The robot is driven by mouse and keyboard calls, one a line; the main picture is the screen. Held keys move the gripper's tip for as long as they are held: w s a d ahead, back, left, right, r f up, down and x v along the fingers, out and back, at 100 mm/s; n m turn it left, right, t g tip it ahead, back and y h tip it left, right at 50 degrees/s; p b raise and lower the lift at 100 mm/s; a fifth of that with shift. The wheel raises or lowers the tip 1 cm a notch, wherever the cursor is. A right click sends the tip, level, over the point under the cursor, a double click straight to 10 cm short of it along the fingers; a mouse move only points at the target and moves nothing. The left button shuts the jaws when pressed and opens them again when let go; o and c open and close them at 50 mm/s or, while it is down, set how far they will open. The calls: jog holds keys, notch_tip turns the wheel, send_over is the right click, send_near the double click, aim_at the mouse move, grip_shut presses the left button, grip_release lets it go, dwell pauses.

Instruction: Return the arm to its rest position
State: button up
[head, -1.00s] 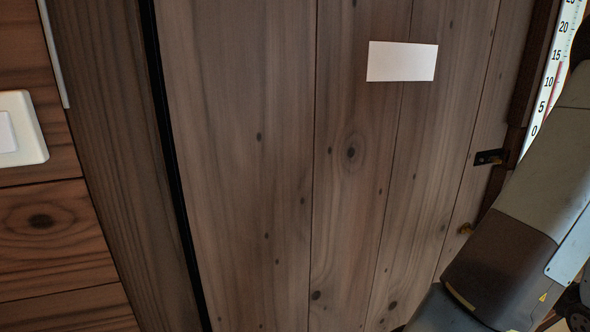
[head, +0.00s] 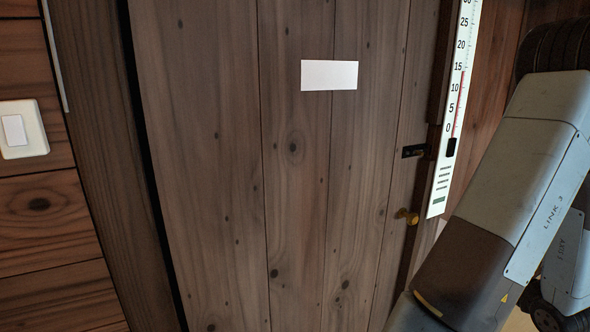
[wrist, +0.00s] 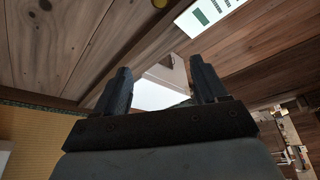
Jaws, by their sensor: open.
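My gripper (wrist: 160,88) shows in the wrist view with its two dark fingers apart and nothing between them. Beyond the fingers are a wooden surface and a pale white patch that I cannot identify. In the head view my gripper is not visible. My grey and brown arm link fills the right side there, standing at a slant in front of the wall.
A light switch (head: 22,129) is at left. Tatami (wrist: 40,140) shows lower left.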

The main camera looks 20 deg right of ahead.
jog(key=w+a+r+n+g+y, duration=0.2)
jog(key=w+a+r+n+y, duration=0.15)
jog(key=a, duration=0.45)
jog(key=w+a+r+n+g+y, duration=0.25)
jog(key=w+a+n+y, duration=0.2)
jog(key=a, duration=0.35)
jog(key=w+a+r+n+g+y, duration=0.1)
jog(key=w+a+r+n+y, duration=0.35)
jog(key=a, duration=0.35)
jog(key=s+a+r+n+g+h, duration=0.25)
jog(key=a+n+g, duration=0.45)
jog(key=a, duration=0.6)
jog(key=s+a+r+n+t+h, duration=0.3)
jog(key=s+a+r+n+h, duration=0.1)
jog(key=r+n, duration=0.4)
jog(key=shift+a+r+h, duration=0.35)
jog(key=shift+a+h, duration=0.4)
jog(key=shift+h, duration=0.15)
